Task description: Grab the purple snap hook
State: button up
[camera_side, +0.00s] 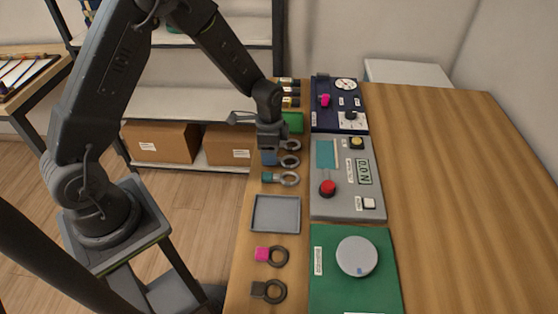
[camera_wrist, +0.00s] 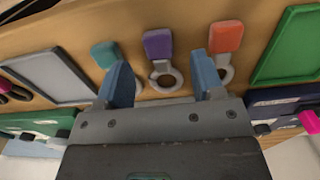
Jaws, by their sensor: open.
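The purple snap hook, a purple tab (camera_wrist: 158,44) with a grey ring, lies on the wooden table in the middle of the wrist view. My gripper (camera_wrist: 161,62) is open, its two blue fingers apart on either side of this hook, with nothing held. The left finger is close to the teal hook (camera_wrist: 105,53) and the right finger overlaps the ring of the orange hook (camera_wrist: 225,37). In the side view my gripper (camera_side: 269,155) is over the row of hooks and hides the purple tab; a dark ring (camera_side: 290,162) shows beside it.
A grey tray (camera_side: 255,214) and a green tray (camera_wrist: 291,46) flank the hook row. Pink (camera_side: 263,254) and dark (camera_side: 259,289) hooks lie nearer the front. Control panels (camera_side: 320,205) and a green board (camera_side: 385,285) stand to the right. The table's right side is clear.

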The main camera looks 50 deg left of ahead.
jog(key=shift+f, duration=1.45)
jog(key=shift+c, duration=0.3)
jog(key=c, duration=0.9)
jog(key=shift+r, duration=0.2)
jog(key=shift+c, duration=0.2)
